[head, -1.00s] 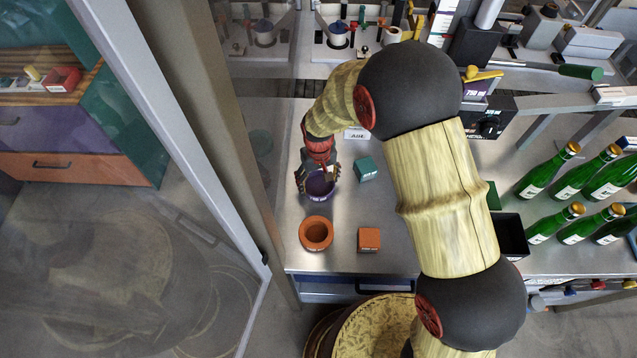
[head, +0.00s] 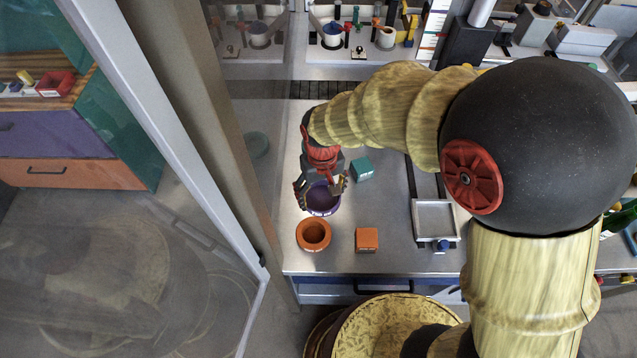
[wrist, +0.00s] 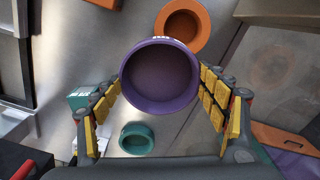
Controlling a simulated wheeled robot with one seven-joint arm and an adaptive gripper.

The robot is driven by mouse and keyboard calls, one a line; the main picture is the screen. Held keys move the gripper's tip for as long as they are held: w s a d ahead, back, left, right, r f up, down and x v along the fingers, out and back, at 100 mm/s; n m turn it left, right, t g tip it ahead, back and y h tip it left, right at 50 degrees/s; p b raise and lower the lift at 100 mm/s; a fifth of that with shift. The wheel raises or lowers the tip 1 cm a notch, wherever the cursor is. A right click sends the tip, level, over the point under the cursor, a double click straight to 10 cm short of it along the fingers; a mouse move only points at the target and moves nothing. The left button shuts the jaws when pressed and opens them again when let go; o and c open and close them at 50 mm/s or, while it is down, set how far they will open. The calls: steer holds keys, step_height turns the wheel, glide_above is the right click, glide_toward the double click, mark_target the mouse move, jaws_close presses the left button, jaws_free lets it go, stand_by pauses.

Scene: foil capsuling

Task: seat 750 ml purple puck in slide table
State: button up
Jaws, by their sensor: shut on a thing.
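The purple puck (head: 323,201) is a round, hollow cup with a thick rim. My gripper (head: 320,191) is shut on it, with one finger at each side. In the wrist view the puck (wrist: 160,78) sits upright between the yellow finger pads, its open top facing the camera. I cannot tell how far it is above the bench. A square grey frame with a blue knob (head: 416,222), which looks like the slide table, lies to the right on dark rails. It is apart from the puck and looks empty.
An orange ring-shaped puck (head: 314,235) stands just in front of the purple one, with an orange block (head: 367,239) beside it. A teal block (head: 361,169) lies behind to the right. A teal puck (wrist: 137,138) shows in the wrist view. A post (head: 190,130) borders the bench's left.

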mark_target(325, 205)
steer(key=shift+s+d+r, duration=0.2)
steer(key=shift+s+r, duration=0.1)
steer(key=shift+s, duration=0.35)
steer(key=shift+s+d+r, duration=0.15)
steer(key=shift+s+r, duration=0.15)
steer(key=shift+s, duration=0.4)
steer(key=shift+s+d+r, duration=0.2)
steer(key=shift+s+r, duration=0.1)
steer(key=shift+s, duration=0.35)
